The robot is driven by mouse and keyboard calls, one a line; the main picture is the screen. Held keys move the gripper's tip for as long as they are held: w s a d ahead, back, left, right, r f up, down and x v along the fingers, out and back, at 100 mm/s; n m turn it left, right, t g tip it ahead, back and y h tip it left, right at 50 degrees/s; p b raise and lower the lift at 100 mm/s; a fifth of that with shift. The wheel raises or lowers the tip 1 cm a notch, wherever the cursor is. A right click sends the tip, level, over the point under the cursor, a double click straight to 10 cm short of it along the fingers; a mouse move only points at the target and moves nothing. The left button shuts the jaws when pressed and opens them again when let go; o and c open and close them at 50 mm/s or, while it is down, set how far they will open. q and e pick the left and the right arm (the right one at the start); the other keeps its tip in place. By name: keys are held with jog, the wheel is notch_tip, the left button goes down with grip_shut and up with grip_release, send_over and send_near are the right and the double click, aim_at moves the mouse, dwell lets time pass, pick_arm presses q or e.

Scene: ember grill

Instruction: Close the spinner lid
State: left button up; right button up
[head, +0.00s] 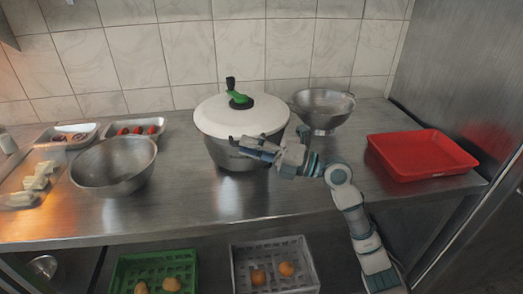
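The salad spinner (234,158) stands upright on the steel counter, near the tiled wall. Its white lid (215,118) lies over the top of the grey bowl, with a green and black crank handle on it. From this view I cannot tell whether the lid is fully seated. My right gripper (252,150) is in front of the spinner's right front side, near the lid's front rim. I cannot tell whether it touches it, and its fingers are too small to judge their opening. My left gripper is out of view.
A metal bowl (113,167) stands left, with trays of food beside it. A colander (323,108) stands right of the spinner and a red tray (421,155) farther right. Green (155,266) and grey (237,270) crates sit below. The counter front is clear.

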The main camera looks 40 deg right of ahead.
jog(key=v, duration=1.1)
jog(key=shift+s+d, duration=0.15)
jog(key=shift+s, duration=0.15)
jog(key=shift+f, duration=0.1)
jog(key=shift+d, duration=0.15)
